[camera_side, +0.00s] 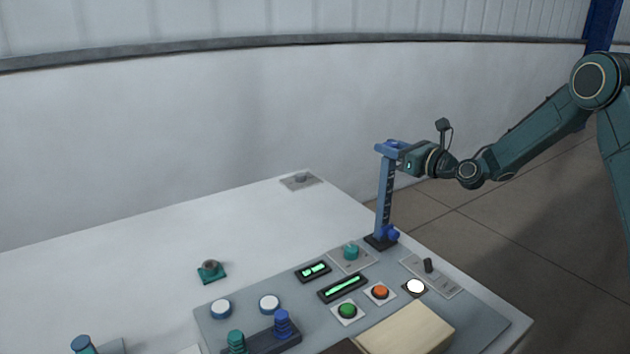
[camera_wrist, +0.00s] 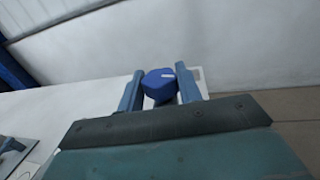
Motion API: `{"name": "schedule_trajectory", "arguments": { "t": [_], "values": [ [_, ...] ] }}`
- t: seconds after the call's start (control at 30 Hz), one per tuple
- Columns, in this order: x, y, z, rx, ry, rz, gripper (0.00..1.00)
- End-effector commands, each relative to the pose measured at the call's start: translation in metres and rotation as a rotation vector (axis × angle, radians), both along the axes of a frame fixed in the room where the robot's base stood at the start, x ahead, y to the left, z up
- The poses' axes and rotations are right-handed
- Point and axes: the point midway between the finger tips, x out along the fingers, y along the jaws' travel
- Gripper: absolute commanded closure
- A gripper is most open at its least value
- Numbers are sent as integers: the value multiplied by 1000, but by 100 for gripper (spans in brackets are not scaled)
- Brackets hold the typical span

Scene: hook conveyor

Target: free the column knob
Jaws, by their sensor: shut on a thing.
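The blue column (camera_side: 385,195) stands upright on a dark base at the far edge of the grey panel, with a dark graduated strip on its side. A dark blue rounded knob (camera_side: 391,234) sits low at its foot. My gripper (camera_side: 392,149) is at the column's top, coming in level from the right, well above that low knob. In the wrist view my fingers (camera_wrist: 160,74) are shut on a dark blue lobed piece (camera_wrist: 159,88) with a white mark, one finger on each side. Whether this piece is a second knob or the column's head, I cannot tell.
The grey panel (camera_side: 215,335) carries a teal knob (camera_side: 351,251), green display windows, a green button (camera_side: 347,310), an orange button (camera_side: 380,292) and a small black lever (camera_side: 428,265). A beige block (camera_side: 405,330) lies in front. The white table (camera_side: 120,265) is mostly clear.

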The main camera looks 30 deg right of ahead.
Motion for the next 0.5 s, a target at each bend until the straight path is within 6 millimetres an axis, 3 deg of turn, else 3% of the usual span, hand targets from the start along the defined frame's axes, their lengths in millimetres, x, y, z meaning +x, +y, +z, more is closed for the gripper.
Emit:
{"name": "schedule_trajectory", "arguments": {
  "t": [0.5],
  "values": [
    [1, -5, 0, -1, -3, 248, 88]
  ]
}}
